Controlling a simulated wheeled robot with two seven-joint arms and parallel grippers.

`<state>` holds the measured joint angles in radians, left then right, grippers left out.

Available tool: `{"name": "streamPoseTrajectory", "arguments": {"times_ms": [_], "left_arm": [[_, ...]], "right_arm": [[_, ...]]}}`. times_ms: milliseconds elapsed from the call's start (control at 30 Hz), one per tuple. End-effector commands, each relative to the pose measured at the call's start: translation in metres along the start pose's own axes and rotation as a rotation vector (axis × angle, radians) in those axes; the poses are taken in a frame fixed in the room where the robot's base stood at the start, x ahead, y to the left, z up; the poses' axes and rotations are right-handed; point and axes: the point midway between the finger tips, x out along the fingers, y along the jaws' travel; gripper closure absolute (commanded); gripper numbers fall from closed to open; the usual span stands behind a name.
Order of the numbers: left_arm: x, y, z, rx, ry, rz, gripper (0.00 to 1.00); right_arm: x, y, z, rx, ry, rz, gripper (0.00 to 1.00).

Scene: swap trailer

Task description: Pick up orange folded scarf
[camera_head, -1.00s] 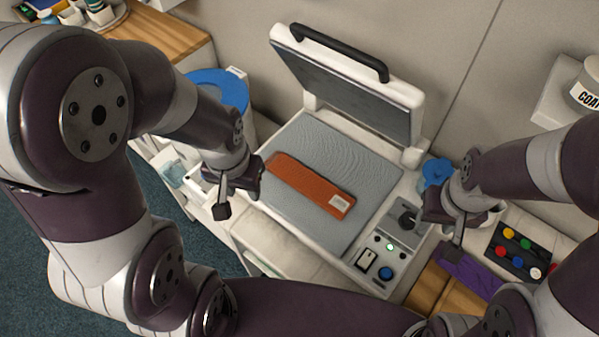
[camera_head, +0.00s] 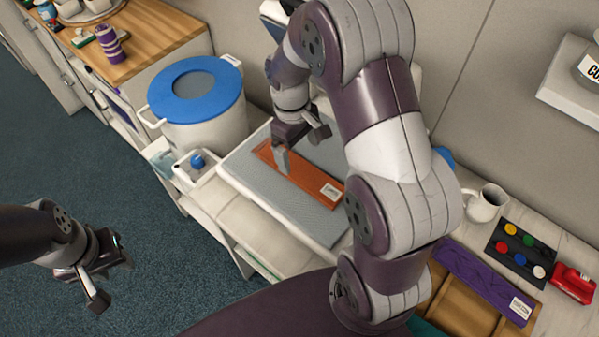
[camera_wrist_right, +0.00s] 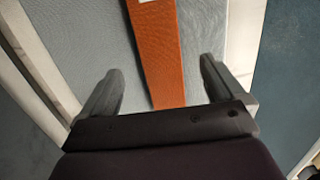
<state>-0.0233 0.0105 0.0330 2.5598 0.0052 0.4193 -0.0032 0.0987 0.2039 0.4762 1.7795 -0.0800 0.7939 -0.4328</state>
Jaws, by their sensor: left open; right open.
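The orange folded scarf (camera_head: 294,178) lies flat on the grey padded surface of the press (camera_head: 245,180), with a white label at its right end. It also shows in the right wrist view (camera_wrist_right: 160,55), running between the two fingers. My right gripper (camera_head: 297,150) is open over the scarf's left end, its fingers on either side of it and apart from it. The wrist view shows the fingers spread wide (camera_wrist_right: 158,95). My left gripper (camera_head: 112,282) is open and empty above the floor at the lower left, far from the scarf. My right arm hides much of the press.
A white bin with a blue lid (camera_head: 200,90) stands left of the press. A purple folded cloth (camera_head: 485,283), a board with coloured knobs (camera_head: 520,250), a white mug (camera_head: 487,203) and a red object (camera_head: 573,284) are at right. The floor (camera_head: 150,220) at left is open.

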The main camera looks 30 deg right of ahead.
Motion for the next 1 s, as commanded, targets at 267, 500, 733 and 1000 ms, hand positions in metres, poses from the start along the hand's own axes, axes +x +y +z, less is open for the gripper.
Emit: {"name": "streamPoseTrajectory", "arguments": {"times_ms": [267, 500, 733, 1000], "left_arm": [[-0.012, 0.0, -0.001, 0.0, -0.001, 0.0, 0.59], [-0.011, 0.0, -0.001, 0.0, -0.001, 0.0, 0.59], [-0.011, 0.0, -0.001, 0.0, -0.001, 0.0, 0.59], [-0.011, 0.0, -0.001, 0.0, -0.001, 0.0, 0.59]], "right_arm": [[0.04, 0.0, -0.003, -0.001, -0.002, -0.001, 0.04], [0.061, 0.001, -0.004, 0.001, 0.004, 0.002, 0.04], [0.061, 0.001, -0.004, 0.001, 0.004, 0.002, 0.4], [0.061, 0.001, -0.004, 0.001, 0.004, 0.002, 0.66]]}}
